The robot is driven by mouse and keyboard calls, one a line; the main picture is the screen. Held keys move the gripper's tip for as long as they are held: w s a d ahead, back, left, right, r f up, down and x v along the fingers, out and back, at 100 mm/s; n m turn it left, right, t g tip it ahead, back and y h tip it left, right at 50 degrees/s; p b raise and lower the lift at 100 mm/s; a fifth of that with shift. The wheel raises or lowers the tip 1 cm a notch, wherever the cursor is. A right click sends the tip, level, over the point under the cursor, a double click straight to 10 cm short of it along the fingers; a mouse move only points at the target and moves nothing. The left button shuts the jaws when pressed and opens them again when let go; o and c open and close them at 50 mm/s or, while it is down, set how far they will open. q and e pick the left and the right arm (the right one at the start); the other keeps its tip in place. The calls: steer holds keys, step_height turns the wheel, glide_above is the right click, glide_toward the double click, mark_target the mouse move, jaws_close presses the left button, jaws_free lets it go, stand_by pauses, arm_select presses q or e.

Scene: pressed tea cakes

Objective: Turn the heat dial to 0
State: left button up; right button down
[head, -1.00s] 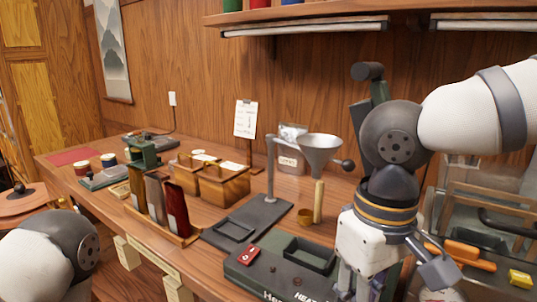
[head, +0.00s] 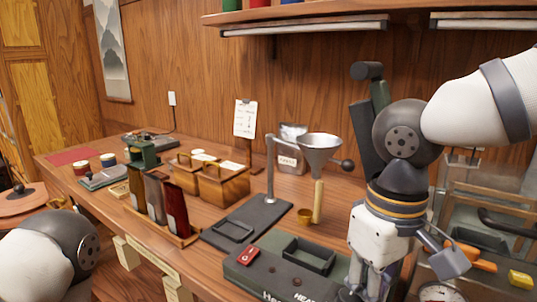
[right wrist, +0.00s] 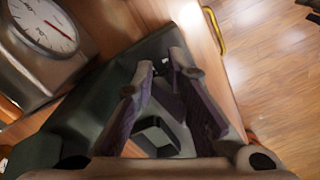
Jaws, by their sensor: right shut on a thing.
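The green heat unit (head: 235,271) stands at the front of the counter, with a recessed dark tray (head: 308,254) and a red switch (head: 248,255) on top. Part of the word HEAT shows on its front. My right gripper (right wrist: 161,66) points down at the unit's right end. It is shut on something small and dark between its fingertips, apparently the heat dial. The fingers hide most of it, so its setting cannot be read. In the head view the dial is hidden behind my right gripper. My left arm shows at lower left; its gripper is out of frame.
A round white gauge (right wrist: 45,27) stands close beside my right gripper. A funnel stand (head: 270,165), wooden boxes (head: 222,185) and upright packets (head: 175,210) stand behind and left of the unit. Orange-handled things (head: 470,256) lie to the right.

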steer(key=shift+d+f, duration=0.1)
steer(key=shift+s+d, duration=0.2)
steer(key=shift+d, duration=0.05)
steer(key=shift+r, duration=0.25)
step_height(320, 180, up, 6)
steer(key=shift+f, duration=0.15)
